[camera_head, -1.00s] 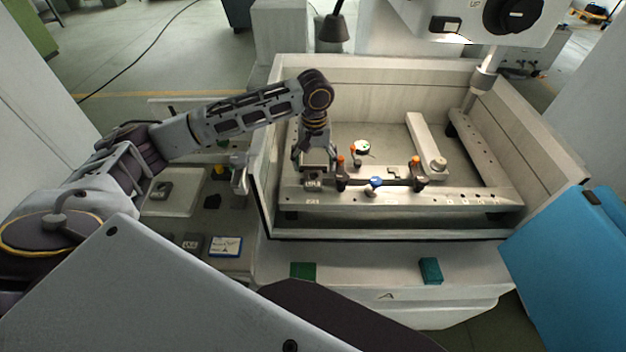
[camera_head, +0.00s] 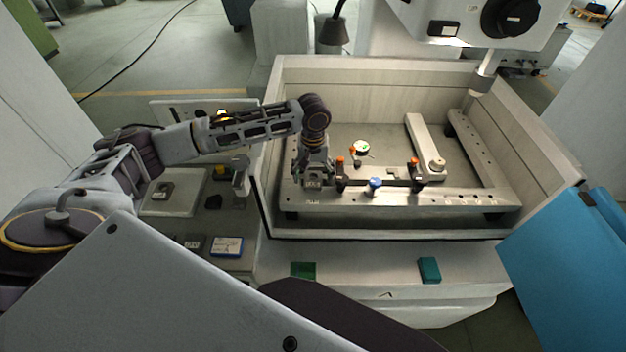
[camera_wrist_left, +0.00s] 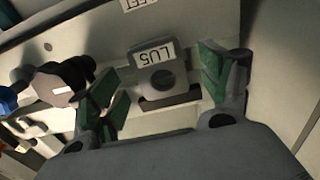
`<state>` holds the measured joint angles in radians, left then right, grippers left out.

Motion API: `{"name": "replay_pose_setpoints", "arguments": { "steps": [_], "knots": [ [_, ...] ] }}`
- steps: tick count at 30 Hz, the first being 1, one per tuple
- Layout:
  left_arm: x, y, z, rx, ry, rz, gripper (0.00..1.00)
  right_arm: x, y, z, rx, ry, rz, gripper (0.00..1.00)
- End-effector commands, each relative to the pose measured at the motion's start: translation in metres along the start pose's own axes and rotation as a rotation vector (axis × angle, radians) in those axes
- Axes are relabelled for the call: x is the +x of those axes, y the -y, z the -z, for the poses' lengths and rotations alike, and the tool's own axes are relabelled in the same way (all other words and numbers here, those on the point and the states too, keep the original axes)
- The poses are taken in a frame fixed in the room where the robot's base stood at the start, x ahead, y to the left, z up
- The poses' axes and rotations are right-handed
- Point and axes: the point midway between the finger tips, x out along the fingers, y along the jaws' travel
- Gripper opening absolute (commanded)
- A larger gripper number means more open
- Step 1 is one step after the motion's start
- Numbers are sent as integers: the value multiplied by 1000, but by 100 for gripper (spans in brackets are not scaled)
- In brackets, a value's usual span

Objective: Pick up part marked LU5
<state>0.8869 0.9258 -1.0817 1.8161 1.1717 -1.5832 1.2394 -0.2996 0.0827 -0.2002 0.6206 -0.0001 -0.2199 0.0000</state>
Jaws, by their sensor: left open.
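The part marked LU5 (camera_wrist_left: 157,72) is a small grey block with a round hole and a white label, seen in the left wrist view. In the head view the part (camera_head: 313,184) sits at the left end of the front rail, partly covered by my gripper. My left gripper (camera_wrist_left: 157,85) is open, its green-padded fingers on either side of the part, with gaps between. In the head view my left gripper (camera_head: 313,172) comes down over the part from above. My right gripper is not in view.
A clamp with an orange top (camera_head: 340,162) stands just right of the part, and a blue knob (camera_head: 375,183) is farther right. The tank wall (camera_head: 263,190) rises close on the left. A teal block (camera_head: 429,269) lies on the front ledge.

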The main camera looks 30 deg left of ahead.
Motion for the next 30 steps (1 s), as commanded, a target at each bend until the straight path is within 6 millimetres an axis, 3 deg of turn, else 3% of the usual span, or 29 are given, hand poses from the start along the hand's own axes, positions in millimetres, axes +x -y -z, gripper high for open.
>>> {"name": "replay_pose_setpoints", "arguments": {
  "steps": [6,20,30],
  "knots": [
    [14,0,0,0,1,1,79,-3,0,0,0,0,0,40],
    [15,0,0,0,1,0,77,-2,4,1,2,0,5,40],
    [14,0,0,0,1,1,34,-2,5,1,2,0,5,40]
  ]
}}
